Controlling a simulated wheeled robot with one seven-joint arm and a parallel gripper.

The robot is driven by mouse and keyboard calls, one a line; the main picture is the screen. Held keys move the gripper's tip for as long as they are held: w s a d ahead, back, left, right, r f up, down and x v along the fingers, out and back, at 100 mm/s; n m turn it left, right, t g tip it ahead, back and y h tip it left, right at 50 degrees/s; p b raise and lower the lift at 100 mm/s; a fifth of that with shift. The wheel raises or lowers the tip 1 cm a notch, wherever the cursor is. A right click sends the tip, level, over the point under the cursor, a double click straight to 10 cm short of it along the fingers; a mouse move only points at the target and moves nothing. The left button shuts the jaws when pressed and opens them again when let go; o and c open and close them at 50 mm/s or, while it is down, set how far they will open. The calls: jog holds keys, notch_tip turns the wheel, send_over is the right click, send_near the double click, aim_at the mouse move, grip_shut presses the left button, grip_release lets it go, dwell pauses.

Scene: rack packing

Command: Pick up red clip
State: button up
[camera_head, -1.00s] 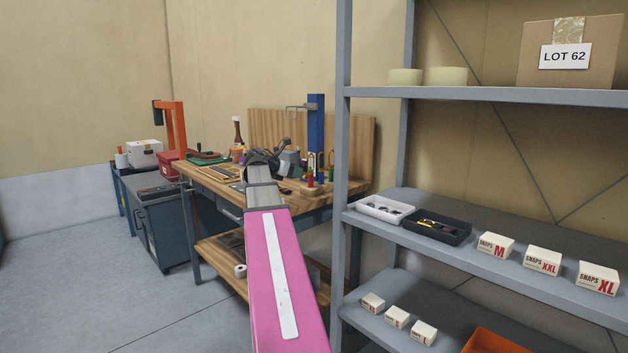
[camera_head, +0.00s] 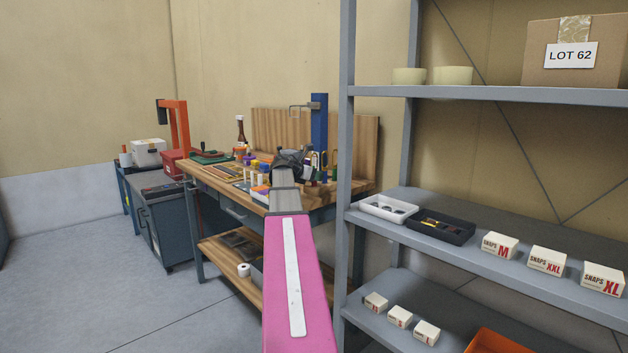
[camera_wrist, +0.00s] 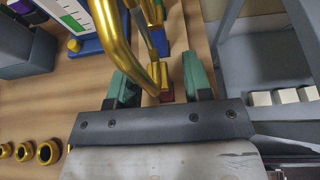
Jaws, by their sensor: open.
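In the wrist view my gripper (camera_wrist: 160,84) is open, with its two green fingertips apart. A small red piece (camera_wrist: 167,97), which looks like the red clip, shows between the fingers close to the palm. A gold bent tube (camera_wrist: 131,52) covers part of it, so I cannot tell if the fingers touch it. A blue piece (camera_wrist: 160,40) lies farther along the same line. In the head view my gripper (camera_head: 292,162) is over the right part of the wooden workbench (camera_head: 318,200) and hides the clip there.
A blue post (camera_head: 319,120) stands at the back of the bench. Gold rings (camera_wrist: 24,152) lie at the lower left of the wrist view. A grey shelf rack (camera_head: 470,240) with trays and snap boxes stands to the right. Open floor (camera_head: 110,290) lies at the left.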

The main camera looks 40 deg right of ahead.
grip_shut()
